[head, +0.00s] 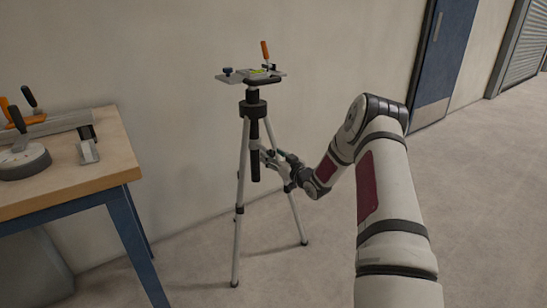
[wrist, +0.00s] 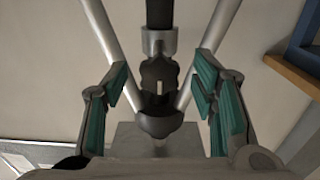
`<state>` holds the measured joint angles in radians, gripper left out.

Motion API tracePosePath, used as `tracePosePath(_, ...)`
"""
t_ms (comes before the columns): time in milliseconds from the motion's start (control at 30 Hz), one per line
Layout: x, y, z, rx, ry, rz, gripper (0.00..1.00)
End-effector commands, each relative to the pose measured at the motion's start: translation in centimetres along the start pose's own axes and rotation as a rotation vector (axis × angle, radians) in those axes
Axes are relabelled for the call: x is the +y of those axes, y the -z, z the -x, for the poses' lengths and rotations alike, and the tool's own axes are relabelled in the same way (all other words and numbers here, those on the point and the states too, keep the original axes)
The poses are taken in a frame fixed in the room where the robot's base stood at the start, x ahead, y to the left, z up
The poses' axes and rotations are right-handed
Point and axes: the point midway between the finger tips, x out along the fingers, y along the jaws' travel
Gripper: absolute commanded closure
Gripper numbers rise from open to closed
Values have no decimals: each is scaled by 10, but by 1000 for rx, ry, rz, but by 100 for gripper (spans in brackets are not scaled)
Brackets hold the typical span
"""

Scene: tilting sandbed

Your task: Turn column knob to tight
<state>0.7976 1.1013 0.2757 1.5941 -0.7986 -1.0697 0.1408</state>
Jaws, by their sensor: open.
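The tripod (head: 241,180) stands on the floor with its dark centre column (head: 255,150) hanging between the legs. In the wrist view, a dark lobed knob (wrist: 160,76) with a pale mark sits on a grey collar at the column. My gripper (head: 266,158) reaches in from the right at column height. In the wrist view, its teal-padded fingers (wrist: 163,82) stand open on either side of the knob, with gaps visible on both sides. In the head view the knob is too small or hidden to make out.
A plate (head: 235,77) with an orange-handled clamp tops the tripod. A wooden workbench (head: 110,160) with tools and a round grey object stands at left. The wall is close behind the tripod. Floor at right is clear, towards a blue door (head: 445,50).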

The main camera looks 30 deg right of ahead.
Motion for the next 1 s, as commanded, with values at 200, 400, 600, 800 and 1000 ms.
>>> tracePosePath(200, 0, 0, 0, 0, 0, 0, 93)
tracePosePath(400, 0, 0, 0, 0, 1, -3, 96)
tracePosePath(600, 0, 0, 0, 0, 1, -46, 96)
tracePosePath(800, 0, 0, 0, 0, 0, -161, 96)
tracePosePath(1000, 0, 1, 0, 1, 1, -336, 96)
